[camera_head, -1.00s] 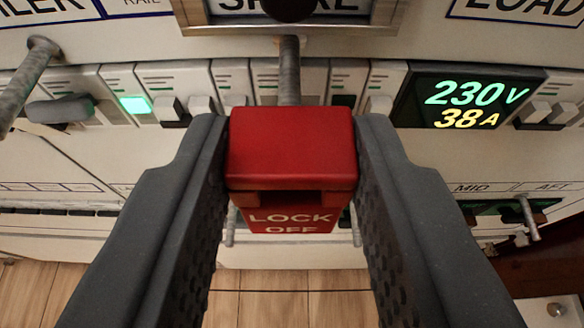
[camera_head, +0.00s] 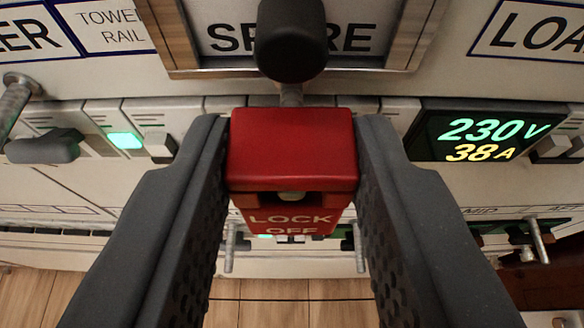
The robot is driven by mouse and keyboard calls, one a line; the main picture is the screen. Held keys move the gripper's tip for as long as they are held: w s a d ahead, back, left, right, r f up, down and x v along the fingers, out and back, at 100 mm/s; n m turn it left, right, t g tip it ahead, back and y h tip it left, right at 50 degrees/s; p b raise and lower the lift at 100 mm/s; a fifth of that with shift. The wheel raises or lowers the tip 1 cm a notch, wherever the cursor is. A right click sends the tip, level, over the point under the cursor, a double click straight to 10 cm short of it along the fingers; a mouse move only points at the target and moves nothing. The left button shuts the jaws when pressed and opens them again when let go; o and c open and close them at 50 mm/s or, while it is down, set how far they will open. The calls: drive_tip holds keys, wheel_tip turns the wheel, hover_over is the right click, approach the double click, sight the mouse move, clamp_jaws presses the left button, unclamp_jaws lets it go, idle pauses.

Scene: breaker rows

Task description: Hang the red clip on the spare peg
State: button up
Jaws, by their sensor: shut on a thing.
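My gripper (camera_head: 292,160) is shut on the red clip (camera_head: 293,150), with one dark grey finger on each side of it. The clip's lower front reads "LOCK OFF". The clip hides the lower part of that area. I cannot tell whether the clip touches the peg.
Another peg with a dark end (camera_head: 45,147) sticks out at left, near a green-lit switch (camera_head: 125,140). A display (camera_head: 485,135) reading 230 V and 38 A is at right. Small metal pegs (camera_head: 537,240) stand on the lower row. Wooden floor shows below.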

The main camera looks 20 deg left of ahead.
drive_tip(key=shift+w+a, duration=0.1)
drive_tip(key=shift+w, duration=0.15)
drive_tip(key=o, duration=1.1)
drive_tip(key=shift+c, duration=0.2)
drive_tip(key=p+v, duration=0.2)
drive_tip(key=v, duration=1.1)
drive_tip(key=shift+s, duration=0.35)
drive_tip(key=shift+r, duration=0.15)
